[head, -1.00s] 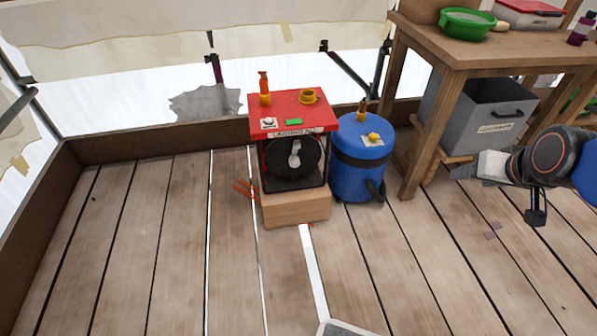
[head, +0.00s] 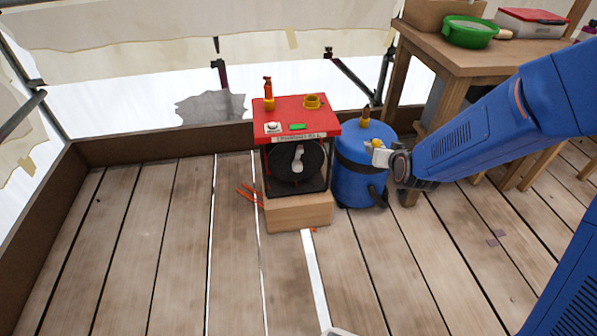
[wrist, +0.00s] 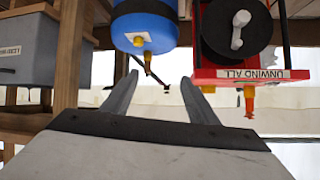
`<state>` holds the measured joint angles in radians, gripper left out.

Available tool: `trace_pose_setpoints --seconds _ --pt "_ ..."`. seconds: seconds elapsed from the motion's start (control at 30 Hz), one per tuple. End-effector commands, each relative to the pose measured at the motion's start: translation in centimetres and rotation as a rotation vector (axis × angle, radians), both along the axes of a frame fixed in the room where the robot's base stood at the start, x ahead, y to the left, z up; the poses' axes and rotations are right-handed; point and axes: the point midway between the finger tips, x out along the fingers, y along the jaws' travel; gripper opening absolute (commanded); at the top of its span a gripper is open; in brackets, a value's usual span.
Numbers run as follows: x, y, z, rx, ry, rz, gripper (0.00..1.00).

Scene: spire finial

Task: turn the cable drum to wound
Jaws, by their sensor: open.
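The cable drum (head: 314,161) is a dark disc with a light grey handle (head: 298,159) on its face, standing about upright. It sits in a red-topped frame (head: 325,124) on a wooden block. The drum also shows at the upper right of the wrist view (wrist: 214,28), upside down, with its handle (wrist: 239,29) slanted. My gripper (wrist: 160,79) is open and empty, with its fingers spread apart. In the head view my gripper (head: 377,152) is in front of the blue barrel, right of the drum and apart from it.
The blue barrel (head: 355,180) stands close to the right of the frame. A wooden workbench (head: 455,58) with a green bowl (head: 466,28) is at the right. Orange sticks (head: 250,195) lie left of the block.

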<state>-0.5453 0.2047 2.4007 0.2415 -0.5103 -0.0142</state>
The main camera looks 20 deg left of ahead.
Motion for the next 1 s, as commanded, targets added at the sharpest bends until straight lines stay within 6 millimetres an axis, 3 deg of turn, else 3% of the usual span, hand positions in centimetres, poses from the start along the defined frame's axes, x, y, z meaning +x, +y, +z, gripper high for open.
trace_pose_setpoints --seconds 0.1,0.47,0.77,1.0 --pt "0.6 3.0 -2.5 0.007 -0.042 0.018 0.53" --pt "0.4 10.7 -9.5 0.028 -0.192 0.058 0.53" --pt "-2.2 15.9 -15.5 0.04 -0.329 0.1 0.53" --pt "-5.8 19.1 -20.3 0.047 -0.445 0.145 0.53"
